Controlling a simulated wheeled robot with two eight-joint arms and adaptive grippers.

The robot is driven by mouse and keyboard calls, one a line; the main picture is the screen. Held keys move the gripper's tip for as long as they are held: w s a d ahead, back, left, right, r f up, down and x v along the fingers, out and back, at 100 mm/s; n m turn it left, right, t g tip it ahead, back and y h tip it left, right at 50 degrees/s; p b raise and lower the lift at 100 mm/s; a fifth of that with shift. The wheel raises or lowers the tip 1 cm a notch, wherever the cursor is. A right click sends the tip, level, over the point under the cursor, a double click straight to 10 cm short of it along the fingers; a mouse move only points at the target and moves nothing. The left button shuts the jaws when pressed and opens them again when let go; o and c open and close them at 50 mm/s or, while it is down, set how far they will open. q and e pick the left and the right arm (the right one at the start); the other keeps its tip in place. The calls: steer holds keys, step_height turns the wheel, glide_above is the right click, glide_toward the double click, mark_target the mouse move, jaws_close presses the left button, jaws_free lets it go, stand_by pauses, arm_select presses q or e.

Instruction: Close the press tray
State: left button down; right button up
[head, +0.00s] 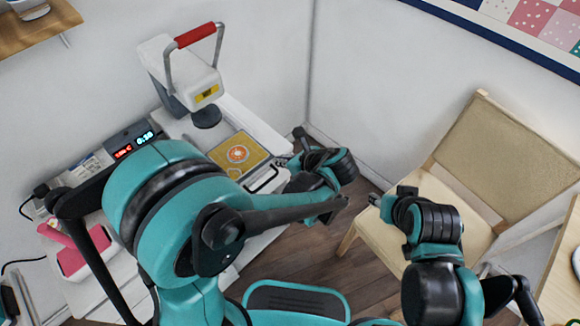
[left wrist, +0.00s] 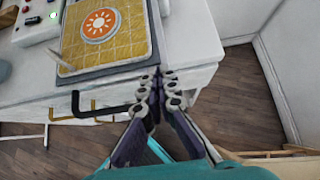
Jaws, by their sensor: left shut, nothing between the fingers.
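The press (head: 182,70) stands at the back left, with a red-gripped handle raised over its white head. Its tray (left wrist: 148,55) is slid out in front of the press head and carries a yellow gridded pad (head: 225,156) with an orange sun patch (head: 238,153). A dark bar handle (left wrist: 92,110) shows below the tray's front edge in the left wrist view. My left gripper (head: 284,161) is shut and empty at the tray's front right corner; its fingertips (left wrist: 160,76) look close to the tray edge, contact unclear. My right gripper (head: 373,199) is near the chair, fingers too small to read.
A wooden chair (head: 510,145) stands at the right. A control box with a lit display (head: 132,143) and a pink item (head: 82,252) are on the left of the white cabinet. White walls meet behind the press. Bare floor (head: 295,258) lies between cabinet and chair.

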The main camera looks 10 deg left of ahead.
mark_target(249, 135)
arm_select(q)
steer(key=w+a, duration=0.2)
steer(key=a, duration=0.1)
steer(key=w+a, duration=0.3)
steer(key=a, duration=0.1)
steer(key=w+a, duration=0.3)
steer(key=shift+w+a, duration=0.2)
steer(key=shift+a, duration=0.15)
steer(key=shift+d, duration=0.1)
